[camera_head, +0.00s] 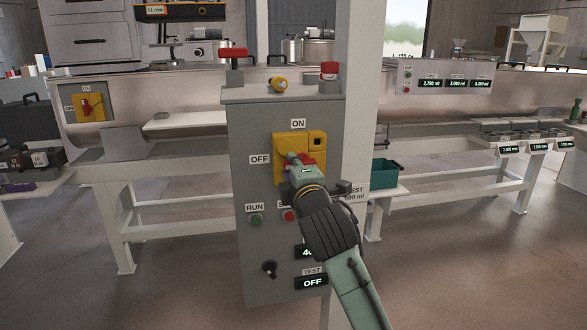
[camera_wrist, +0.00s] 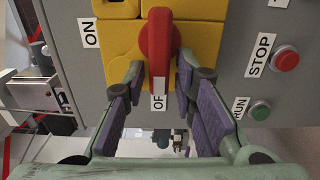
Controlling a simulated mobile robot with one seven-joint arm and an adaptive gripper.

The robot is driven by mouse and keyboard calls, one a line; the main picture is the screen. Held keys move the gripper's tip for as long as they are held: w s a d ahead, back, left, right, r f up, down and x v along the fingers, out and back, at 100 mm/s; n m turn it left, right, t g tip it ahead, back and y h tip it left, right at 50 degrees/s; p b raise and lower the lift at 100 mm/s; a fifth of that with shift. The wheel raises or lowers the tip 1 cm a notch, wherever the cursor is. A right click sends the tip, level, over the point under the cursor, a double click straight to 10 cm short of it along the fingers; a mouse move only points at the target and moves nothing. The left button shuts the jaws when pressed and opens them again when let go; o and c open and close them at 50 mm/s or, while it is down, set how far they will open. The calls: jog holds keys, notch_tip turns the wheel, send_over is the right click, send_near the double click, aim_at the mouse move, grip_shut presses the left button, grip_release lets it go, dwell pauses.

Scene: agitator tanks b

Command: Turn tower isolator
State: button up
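The tower isolator has a yellow plate (camera_head: 280,145) on the front of a grey control tower (camera_head: 252,185), with ON above it and OFF to its left. Its red handle (camera_wrist: 159,45) lies between my gripper's fingers in the wrist view and lines up with the OFF label (camera_wrist: 158,101). In the head view only part of the red handle (camera_head: 308,159) shows past my gripper (camera_head: 294,161). My gripper (camera_wrist: 160,76) is open, with one finger on each side of the handle's near end and visible gaps. The ON label (camera_wrist: 89,33) is at the left.
Below the isolator are a green RUN button (camera_head: 256,221) and a red STOP button (camera_head: 289,215), partly behind my arm. A black selector knob (camera_head: 269,269) is lower down. A similar yellow isolator (camera_head: 92,104) is on the left tank. A white post (camera_head: 362,70) stands right of the tower.

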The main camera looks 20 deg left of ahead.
jog(key=shift+o, duration=0.7)
jog(key=shift+d, duration=0.1)
jog(key=v, duration=1.2)
